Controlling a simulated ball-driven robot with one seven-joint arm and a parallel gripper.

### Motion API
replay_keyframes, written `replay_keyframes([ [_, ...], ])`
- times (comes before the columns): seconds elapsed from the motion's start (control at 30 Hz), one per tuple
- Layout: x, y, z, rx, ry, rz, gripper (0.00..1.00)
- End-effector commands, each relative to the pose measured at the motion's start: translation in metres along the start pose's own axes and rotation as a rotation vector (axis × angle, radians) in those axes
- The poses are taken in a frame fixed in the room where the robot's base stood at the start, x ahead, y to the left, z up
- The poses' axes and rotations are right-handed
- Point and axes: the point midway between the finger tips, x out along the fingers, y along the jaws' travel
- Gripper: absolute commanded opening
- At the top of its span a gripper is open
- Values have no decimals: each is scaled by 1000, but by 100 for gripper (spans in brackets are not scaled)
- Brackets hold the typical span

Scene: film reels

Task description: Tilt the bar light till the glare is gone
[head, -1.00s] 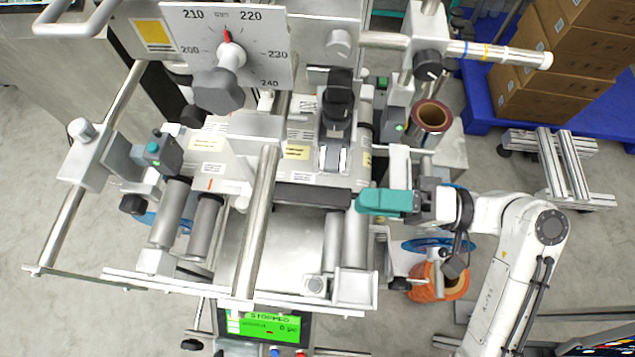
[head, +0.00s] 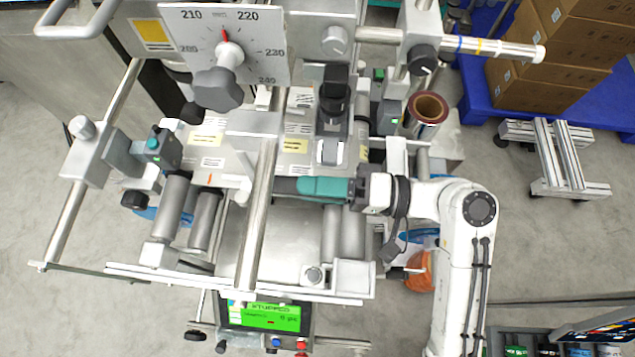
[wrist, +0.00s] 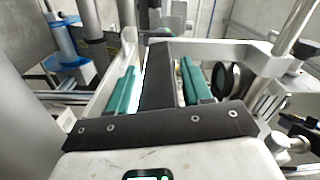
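The bar light appears to be the dark bar (head: 285,187) across the middle of the machine; its right part is hidden by my gripper (head: 306,188) in the head view. In the wrist view the dark bar (wrist: 156,88) runs lengthwise between the two teal fingers of my gripper (wrist: 159,66). Gaps show on both sides of the bar, so the fingers stand open around it. The machine's green screen (head: 265,315) reads as stopped. I cannot tell any glare patch for certain.
A dial plate with a knob (head: 218,90) is at the upper left. A steel rod (head: 257,215) crosses just left of my fingertips. A black unit (head: 334,95) stands above the bar. A brown-cored roll (head: 428,110) is at the right.

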Motion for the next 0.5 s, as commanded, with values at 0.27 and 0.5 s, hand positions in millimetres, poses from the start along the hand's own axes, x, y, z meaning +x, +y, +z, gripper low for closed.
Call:
replay_keyframes([
  [0.27, 0, 0, 0, 0, 0, 0, 22],
  [0.5, 0, 1, 0, -3, 0, 0, 5],
])
